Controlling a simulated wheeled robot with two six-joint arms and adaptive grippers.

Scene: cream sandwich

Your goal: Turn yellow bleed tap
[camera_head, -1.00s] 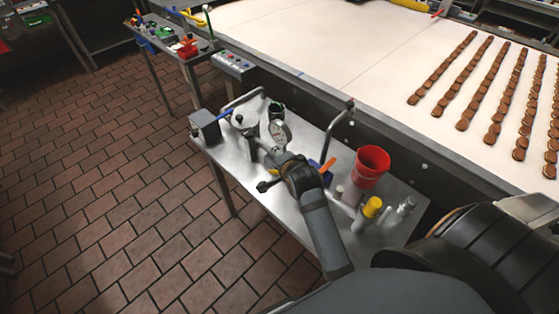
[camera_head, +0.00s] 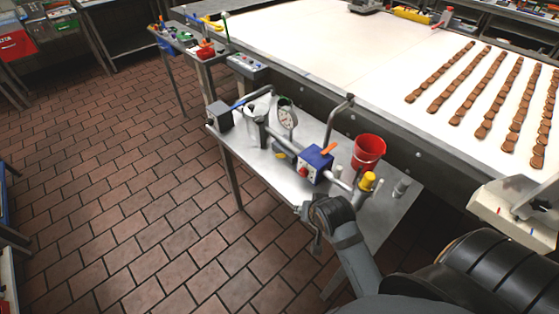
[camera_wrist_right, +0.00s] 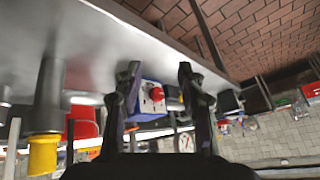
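A yellow cap-like part (camera_head: 367,181) sits upright near the right end of the pipe assembly; it also shows in the right wrist view (camera_wrist_right: 43,156). A small yellow part (camera_head: 281,155) shows below the pipe near the round gauge (camera_head: 288,117). I cannot tell which is the bleed tap. A blue box (camera_head: 316,165) with a red knob (camera_head: 303,172) and an orange lever (camera_head: 329,148) sits mid-pipe. My right gripper (camera_head: 309,228) is at the table's front edge, apart from the pipe. In the wrist view its fingers (camera_wrist_right: 158,72) are spread and empty, with the blue box beyond. My left gripper is out of view.
A red bucket (camera_head: 368,153) stands behind the pipe's right end. A bent grey pipe (camera_head: 335,119) rises behind the blue box. The conveyor (camera_head: 330,57) with rows of biscuits runs behind the metal table (camera_head: 262,162). Brick floor lies clear at left.

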